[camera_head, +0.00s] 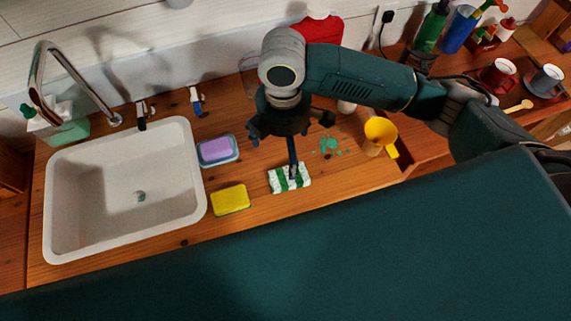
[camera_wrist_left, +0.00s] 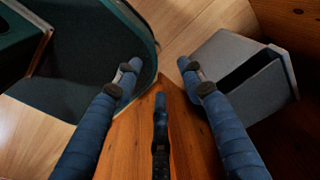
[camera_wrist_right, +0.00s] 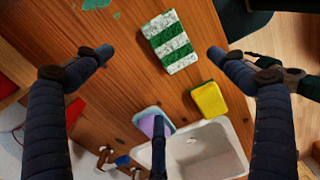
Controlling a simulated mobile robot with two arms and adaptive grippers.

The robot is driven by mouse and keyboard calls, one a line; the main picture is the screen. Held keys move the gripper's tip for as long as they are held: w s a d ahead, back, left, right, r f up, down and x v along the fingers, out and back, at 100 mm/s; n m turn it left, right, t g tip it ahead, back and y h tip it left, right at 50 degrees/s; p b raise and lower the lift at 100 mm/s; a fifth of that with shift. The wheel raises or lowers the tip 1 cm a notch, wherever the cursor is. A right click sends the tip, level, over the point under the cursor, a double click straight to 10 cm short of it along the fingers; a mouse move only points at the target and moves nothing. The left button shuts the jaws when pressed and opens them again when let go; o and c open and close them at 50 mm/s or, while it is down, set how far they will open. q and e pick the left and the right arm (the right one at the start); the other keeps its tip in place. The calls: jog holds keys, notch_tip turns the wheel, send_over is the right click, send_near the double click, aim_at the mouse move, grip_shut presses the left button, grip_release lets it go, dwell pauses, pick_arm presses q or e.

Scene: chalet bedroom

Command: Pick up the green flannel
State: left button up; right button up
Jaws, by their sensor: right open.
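The green flannel, a folded cloth with green and white stripes (camera_head: 276,181), lies on the wooden counter right of the yellow sponge. In the right wrist view the flannel (camera_wrist_right: 171,42) lies between the spread fingertips, toward the top. My right gripper (camera_head: 290,138) is open and empty, pointing down above the counter; one finger overlaps the flannel in the head view, and I cannot tell if they touch. My left gripper (camera_wrist_left: 160,75) shows only in its wrist view, open with nothing between its fingers, away from the flannel.
A yellow sponge (camera_head: 230,199), a purple sponge in a dish (camera_head: 215,150) and a white sink (camera_head: 125,195) lie left of the flannel. Green bits (camera_head: 330,146) and a yellow cup (camera_head: 379,134) are to its right. A red bottle (camera_head: 319,28) stands behind.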

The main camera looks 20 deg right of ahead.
aim_at(286, 170)
jog(key=f, duration=0.2)
jog(key=s+f, duration=0.1)
jog(key=shift+f+p, duration=0.3)
jog(key=shift+f, duration=0.1)
jog(key=shift+d+f, duration=0.15)
jog(key=shift+f, duration=0.2)
jog(key=f+p, duration=0.1)
jog(key=f, duration=0.3)
jog(key=shift+s+d+f+p, duration=0.15)
jog(key=shift+d+f+p, duration=0.05)
jog(key=shift+p, duration=0.15)
jog(key=shift+f, duration=0.1)
jog(key=shift+c, duration=0.3)
pick_arm(q)
jog(key=s+r, duration=0.2)
jog(key=s, duration=0.1)
jog(key=shift+s+a+r, duration=0.1)
jog(key=shift+s, duration=0.2)
pick_arm(e)
jog(key=c, duration=1)
